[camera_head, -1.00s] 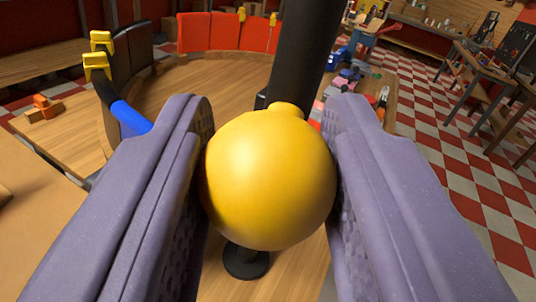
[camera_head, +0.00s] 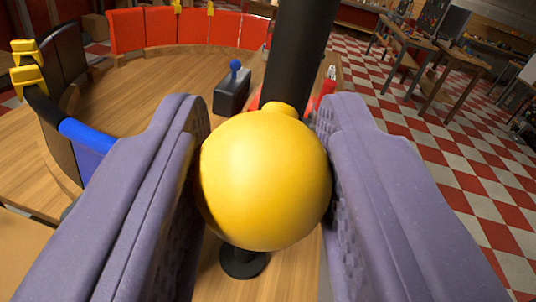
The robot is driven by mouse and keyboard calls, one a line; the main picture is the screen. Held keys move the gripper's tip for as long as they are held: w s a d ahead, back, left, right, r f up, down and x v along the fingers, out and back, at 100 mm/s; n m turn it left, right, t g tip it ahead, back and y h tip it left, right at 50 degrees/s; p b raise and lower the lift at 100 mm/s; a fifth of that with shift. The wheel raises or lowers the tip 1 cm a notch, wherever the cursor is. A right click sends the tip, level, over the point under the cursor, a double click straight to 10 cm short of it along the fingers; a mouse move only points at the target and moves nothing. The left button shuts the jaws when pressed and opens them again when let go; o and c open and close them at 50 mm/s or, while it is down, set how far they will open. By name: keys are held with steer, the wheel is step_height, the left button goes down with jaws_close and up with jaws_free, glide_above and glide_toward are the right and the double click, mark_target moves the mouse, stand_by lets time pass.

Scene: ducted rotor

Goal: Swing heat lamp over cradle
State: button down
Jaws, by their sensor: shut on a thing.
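My gripper (camera_head: 265,180) has two purple padded fingers, one at each side of the picture. It is shut on a yellow ball knob (camera_head: 265,185), with a pad against each side of it. A thick black bar (camera_head: 300,60) rises behind the knob and runs out of the top of the picture; I take it for part of the heat lamp, but cannot tell for sure. A round black foot (camera_head: 243,263) shows below the knob. A curved ring of red panels (camera_head: 185,34) and dark panels stands on the wooden table (camera_head: 150,85); I cannot tell whether it is the cradle.
A grey box with a blue ball-topped lever (camera_head: 233,88) stands on the table behind the knob. A blue and black bar with yellow clamps (camera_head: 28,75) is at the left. Wooden benches (camera_head: 440,65) stand on the red and white checkered floor (camera_head: 430,160) at the right.

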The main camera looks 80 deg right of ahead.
steer(key=c, duration=1.1)
jaws_free()
steer(key=shift+w+r, duration=0.1)
steer(key=shift+r, duration=0.15)
steer(key=o, duration=0.4)
steer(key=shift+w+f, duration=0.15)
steer(key=shift+c, duration=0.2)
steer(key=v, duration=0.7)
steer(key=shift+s+a, duration=0.2)
steer(key=shift+a, duration=0.15)
